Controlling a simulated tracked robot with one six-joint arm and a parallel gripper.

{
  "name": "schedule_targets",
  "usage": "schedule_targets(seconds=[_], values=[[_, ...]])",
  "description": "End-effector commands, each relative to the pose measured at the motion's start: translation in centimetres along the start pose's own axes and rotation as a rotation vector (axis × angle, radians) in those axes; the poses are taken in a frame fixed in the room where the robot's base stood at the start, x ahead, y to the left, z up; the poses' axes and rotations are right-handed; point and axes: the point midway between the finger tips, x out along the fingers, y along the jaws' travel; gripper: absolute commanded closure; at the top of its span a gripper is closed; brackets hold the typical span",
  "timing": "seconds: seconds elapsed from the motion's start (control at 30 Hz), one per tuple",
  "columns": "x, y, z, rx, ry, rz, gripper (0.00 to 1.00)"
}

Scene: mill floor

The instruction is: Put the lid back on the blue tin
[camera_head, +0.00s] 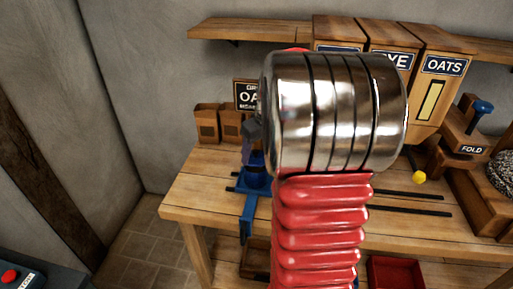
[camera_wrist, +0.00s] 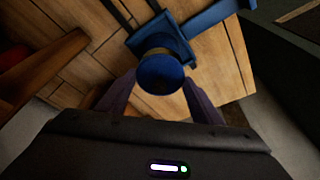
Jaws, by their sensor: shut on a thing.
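In the wrist view a round blue piece (camera_wrist: 160,76), which looks like the lid, sits between the two dark fingers of my gripper (camera_wrist: 160,88). The fingers are closed on its sides. Just past it shows a brownish band, perhaps part of the blue tin, over a blue stand (camera_wrist: 205,20) on the bench. I cannot tell whether lid and tin touch. In the head view my gripper (camera_head: 250,150) points down, partly hidden by my arm, above the blue stand (camera_head: 254,180) at the bench's left end.
The wooden bench (camera_head: 200,188) has dark rails along its top. Behind it are small wooden boxes (camera_head: 207,124), a sign and labelled grain bins (camera_head: 440,65). A wooden device marked FOLD (camera_head: 470,148) stands at the right. A red crate (camera_head: 395,270) is below the bench.

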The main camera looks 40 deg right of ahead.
Motion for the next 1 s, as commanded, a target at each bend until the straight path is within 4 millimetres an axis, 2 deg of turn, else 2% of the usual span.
schedule_targets(seconds=[0.3,1.0], values=[[1.05,-0.02,0.28,0.0,0.0,0.0,0.61],[0.89,-0.07,0.21,-0.002,0.0,0.0,0.61]])
